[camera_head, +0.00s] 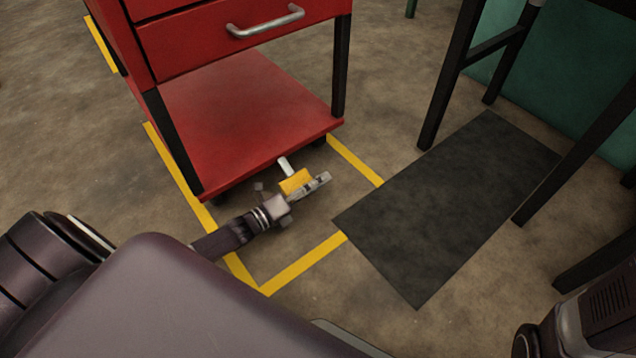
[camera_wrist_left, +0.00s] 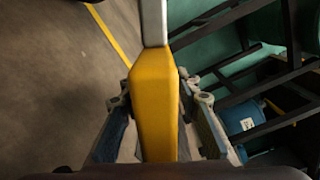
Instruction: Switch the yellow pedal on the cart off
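The yellow pedal (camera_head: 294,182) sticks out low from the near edge of the red cart (camera_head: 240,105) on a short pale lever (camera_head: 285,165). My left gripper (camera_head: 300,190) is down at the pedal, close to the floor. In the left wrist view the yellow pedal (camera_wrist_left: 156,95) stands between the two fingers of my left gripper (camera_wrist_left: 158,100), with the pale lever (camera_wrist_left: 154,22) beyond it. The fingers are spread to either side of the pedal, and I cannot tell whether either touches it. Part of the pedal is hidden behind the gripper in the head view. My right gripper is out of view.
Yellow floor tape (camera_head: 305,262) marks out the cart's spot. A dark mat (camera_head: 450,205) lies to the right, beside the black legs (camera_head: 450,85) of a stand. Bare floor is open at the lower middle. A blue container (camera_wrist_left: 240,117) shows in the left wrist view.

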